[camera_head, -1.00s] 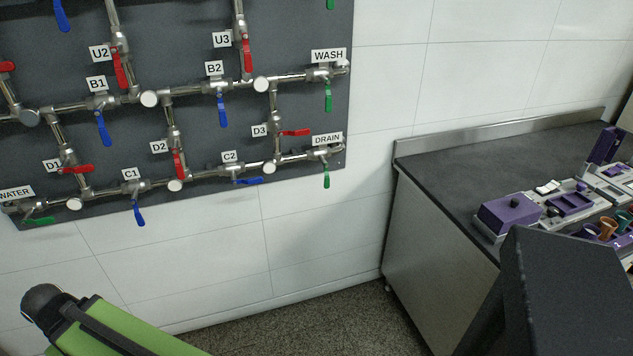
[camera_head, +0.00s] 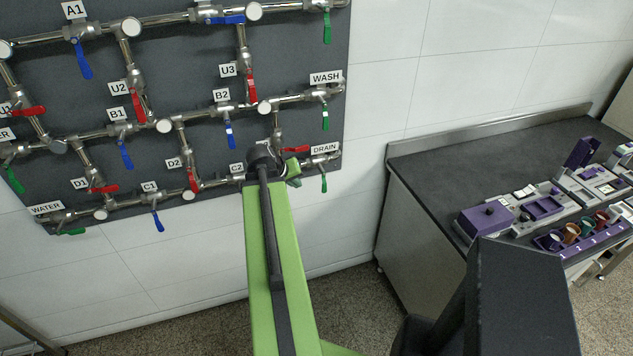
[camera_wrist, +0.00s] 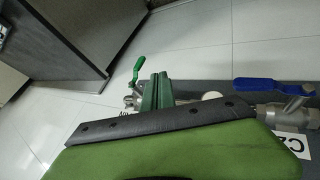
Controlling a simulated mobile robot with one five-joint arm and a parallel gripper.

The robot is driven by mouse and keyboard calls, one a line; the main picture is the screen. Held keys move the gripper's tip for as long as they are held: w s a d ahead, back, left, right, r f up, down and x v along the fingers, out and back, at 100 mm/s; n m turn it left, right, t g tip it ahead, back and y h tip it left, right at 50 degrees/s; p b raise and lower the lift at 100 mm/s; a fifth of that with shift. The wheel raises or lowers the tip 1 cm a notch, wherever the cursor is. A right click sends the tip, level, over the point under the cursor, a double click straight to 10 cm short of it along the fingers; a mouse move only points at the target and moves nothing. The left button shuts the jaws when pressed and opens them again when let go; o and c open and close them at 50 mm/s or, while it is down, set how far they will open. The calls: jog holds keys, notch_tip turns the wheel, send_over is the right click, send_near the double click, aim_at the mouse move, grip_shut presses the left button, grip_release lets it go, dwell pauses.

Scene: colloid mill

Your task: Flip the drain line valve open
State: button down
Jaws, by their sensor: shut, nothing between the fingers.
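The drain line valve's green handle (camera_head: 323,184) hangs straight down below the DRAIN label (camera_head: 325,149), across its pipe, at the lower right of the dark wall panel (camera_head: 200,140). My gripper (camera_head: 293,171) is in front of the panel, just left of this handle, with its tip partly hidden by my arm. In the wrist view my green gripper fingers (camera_wrist: 158,90) are shut and empty. The drain handle (camera_wrist: 138,68) shows just left of the fingers, near them; I cannot tell whether they touch. The fingers hide part of the valve body.
The blue C2 handle (camera_wrist: 272,87) is right of my gripper in the wrist view. The red D3 handle (camera_head: 296,149) is just above my gripper. A dark-topped counter (camera_head: 430,180) with purple equipment (camera_head: 486,217) stands at right. Bare wall lies between panel and counter.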

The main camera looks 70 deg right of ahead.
aim_at(324, 188)
jog(key=shift+f, duration=0.15)
jog(key=s+d+f+b, duration=0.4)
jog(key=d+f+b, duration=0.4)
dwell(0.4)
jog(key=shift+s+d, duration=0.1)
